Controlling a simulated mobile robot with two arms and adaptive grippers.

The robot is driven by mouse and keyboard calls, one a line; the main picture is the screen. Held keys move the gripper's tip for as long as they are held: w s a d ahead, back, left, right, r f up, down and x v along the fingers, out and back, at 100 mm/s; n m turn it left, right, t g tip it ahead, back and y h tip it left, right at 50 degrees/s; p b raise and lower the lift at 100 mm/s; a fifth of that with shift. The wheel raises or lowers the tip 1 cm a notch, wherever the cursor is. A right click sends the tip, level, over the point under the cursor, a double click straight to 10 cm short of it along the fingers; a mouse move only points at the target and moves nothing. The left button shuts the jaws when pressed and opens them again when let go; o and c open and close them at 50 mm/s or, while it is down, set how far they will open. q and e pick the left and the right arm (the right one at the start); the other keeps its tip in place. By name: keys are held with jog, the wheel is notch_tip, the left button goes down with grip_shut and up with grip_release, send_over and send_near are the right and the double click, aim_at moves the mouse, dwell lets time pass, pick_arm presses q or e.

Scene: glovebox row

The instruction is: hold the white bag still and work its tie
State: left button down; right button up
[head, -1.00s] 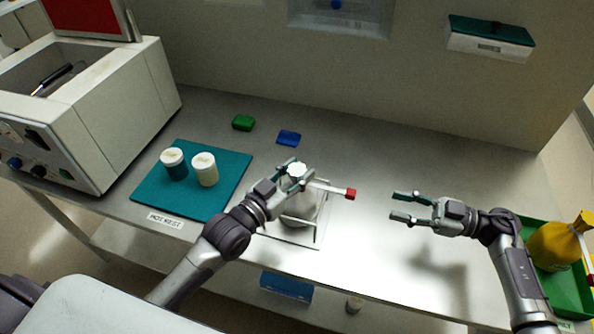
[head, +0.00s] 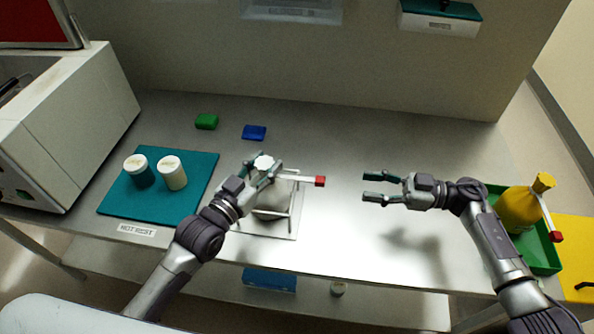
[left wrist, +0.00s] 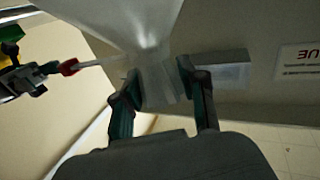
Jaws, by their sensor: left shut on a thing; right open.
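The white bag (head: 271,203) stands in a wire frame on the worktop, its gathered neck (head: 264,162) up. My left gripper (head: 262,169) is shut on the neck, which also shows between its fingers in the left wrist view (left wrist: 157,82). The tie is a pale strip (head: 300,178) reaching right from the neck, with a red end (head: 320,181). The red end also shows in the left wrist view (left wrist: 69,67). My right gripper (head: 368,187) is open and empty, to the right of the red end and apart from it. My left gripper partly hides the bag.
A teal mat (head: 113,205) with two white-lidded jars stands at left. A green block (head: 206,121) and a blue block (head: 254,132) lie behind. A yellow bag (head: 518,209) with a red-ended tie sits in a green tray (head: 545,262) at right, beyond my right arm. The middle worktop is clear.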

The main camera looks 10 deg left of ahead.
aim_at(319, 179)
jog(key=a, duration=1.2)
grip_shut()
jog(key=shift+a, duration=0.1)
